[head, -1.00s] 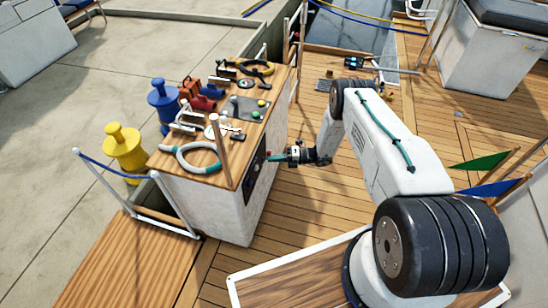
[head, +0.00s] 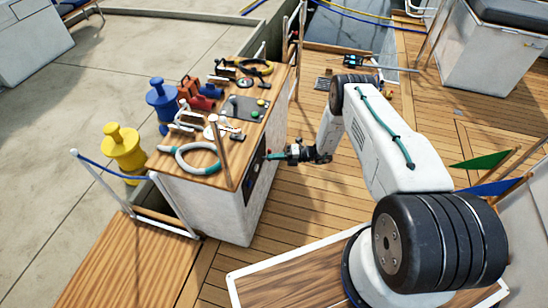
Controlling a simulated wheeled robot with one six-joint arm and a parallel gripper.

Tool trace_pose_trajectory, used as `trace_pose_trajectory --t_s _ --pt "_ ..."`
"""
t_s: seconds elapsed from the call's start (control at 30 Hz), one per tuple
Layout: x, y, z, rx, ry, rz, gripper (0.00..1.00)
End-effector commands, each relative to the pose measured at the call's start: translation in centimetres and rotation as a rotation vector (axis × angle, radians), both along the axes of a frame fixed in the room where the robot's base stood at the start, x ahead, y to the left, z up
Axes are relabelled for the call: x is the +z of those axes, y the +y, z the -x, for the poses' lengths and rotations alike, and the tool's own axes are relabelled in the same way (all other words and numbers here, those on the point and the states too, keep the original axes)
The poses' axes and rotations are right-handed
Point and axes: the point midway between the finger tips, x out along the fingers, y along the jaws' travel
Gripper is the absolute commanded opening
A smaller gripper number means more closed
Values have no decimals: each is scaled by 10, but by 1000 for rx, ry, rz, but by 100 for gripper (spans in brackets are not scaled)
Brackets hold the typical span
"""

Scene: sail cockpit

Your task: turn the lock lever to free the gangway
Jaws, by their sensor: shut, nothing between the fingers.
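My gripper (head: 272,155) is shut and empty. It points left at the black panel (head: 255,172) on the side of the white cabinet. Its fingertips are at or very close to the panel's upper right edge; I cannot tell whether they touch. A small red spot shows by the fingertips. The lock lever cannot be made out clearly; it is small or hidden by my gripper. What looks like the gangway, a wooden board (head: 125,265) with white rails and a blue rope, lies at the lower left.
The cabinet's wooden top (head: 222,172) holds a grey-green ring (head: 188,160), tools and a switch plate. Yellow (head: 122,148) and blue (head: 160,97) bollards stand behind.

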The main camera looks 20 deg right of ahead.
Motion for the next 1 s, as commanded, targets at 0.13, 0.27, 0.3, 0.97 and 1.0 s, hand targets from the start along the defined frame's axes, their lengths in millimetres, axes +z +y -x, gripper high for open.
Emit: trace_pose_trajectory --t_s 0.13,0.27,0.3,0.97,1.0 --pt "0 2 3 -2 1 -1 0" --pt "0 12 15 -2 3 0 0" --pt "0 16 20 -4 4 -1 0" --pt "0 -77 52 -7 1 0 0" --pt "0 -77 52 -6 1 1 0"
